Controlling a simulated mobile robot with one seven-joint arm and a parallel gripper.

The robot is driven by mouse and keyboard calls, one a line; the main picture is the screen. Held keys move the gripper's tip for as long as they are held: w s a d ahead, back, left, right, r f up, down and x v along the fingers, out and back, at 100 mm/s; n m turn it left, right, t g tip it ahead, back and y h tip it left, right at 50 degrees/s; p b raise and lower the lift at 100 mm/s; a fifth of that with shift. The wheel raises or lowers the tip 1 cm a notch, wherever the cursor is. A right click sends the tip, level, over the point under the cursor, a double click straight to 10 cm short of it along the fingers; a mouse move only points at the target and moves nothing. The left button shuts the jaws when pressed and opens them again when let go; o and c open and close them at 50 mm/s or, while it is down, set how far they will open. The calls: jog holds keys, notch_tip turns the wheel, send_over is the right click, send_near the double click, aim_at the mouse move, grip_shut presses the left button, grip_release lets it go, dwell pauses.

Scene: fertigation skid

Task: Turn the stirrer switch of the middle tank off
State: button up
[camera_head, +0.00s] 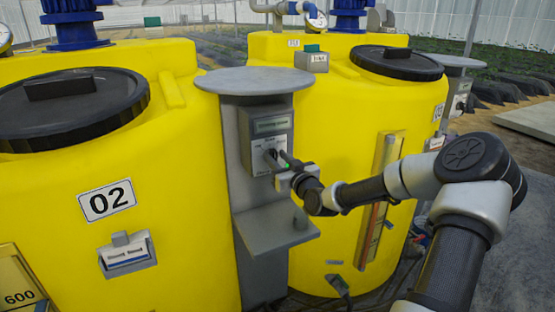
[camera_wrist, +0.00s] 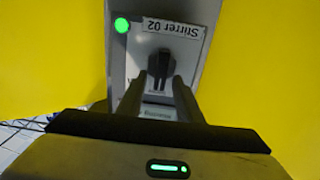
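The switch box (camera_head: 268,140) stands on a grey post beside the yellow tank marked 02 (camera_head: 150,190). In the wrist view its label (camera_wrist: 173,27) reads "Stirrer 02", upside down. The black switch knob (camera_wrist: 160,66) has its bar pointing up and down in that picture. A green lamp (camera_wrist: 122,24) beside the label is lit. My gripper (camera_wrist: 159,84) is at the switch, with a finger on either side of the knob's lower part. The fingers stand apart and look open; whether they touch the knob is unclear. In the head view my gripper (camera_head: 284,170) partly covers the switch.
A round grey plate (camera_head: 255,80) tops the post above the box. A grey shelf (camera_head: 278,228) juts out below my gripper. Another yellow tank (camera_head: 335,150) stands close on the right, with a level gauge (camera_head: 377,200). A second post (camera_head: 459,85) is beyond it.

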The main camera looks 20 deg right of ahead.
grip_shut()
jog(key=shift+a+f+n+b, duration=0.1)
jog(key=shift+n+b, duration=0.2)
jog(key=shift+b, duration=0.05)
jog(key=shift+a+f+n+b, duration=0.1)
jog(key=shift+a+n+b, duration=0.15)
jog(key=shift+n+b, duration=1.9)
jog(key=shift+a+f+n+b, duration=0.1)
jog(key=shift+a+n+b, duration=0.1)
jog(key=shift+n+b, duration=1.9)
grip_release()
